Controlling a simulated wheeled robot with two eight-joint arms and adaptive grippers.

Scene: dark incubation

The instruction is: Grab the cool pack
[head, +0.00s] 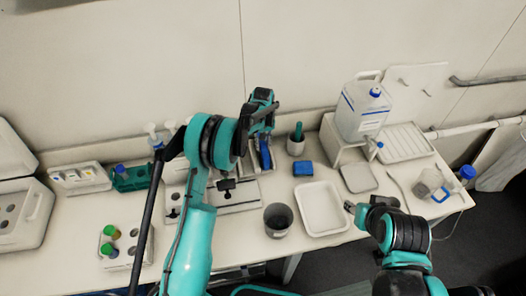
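A small blue block (302,168), possibly the cool pack, lies flat on the bench, right of centre. No label on it can be read, so I cannot be sure what it is. My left gripper (262,98) is raised above the back of the bench, to the upper left of the block and apart from it. Its fingers are too small and dark to tell open from shut. My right gripper (350,207) is low at the right, beside the white tray (345,222). Its finger opening is unclear.
A grey cup (278,220) stands left of the white tray. A mortar with a green pestle (296,141) stands behind the block. A large jug (362,108) sits on a white stand. A white foam box (22,215) is far left. A tube rack (124,247) is front left.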

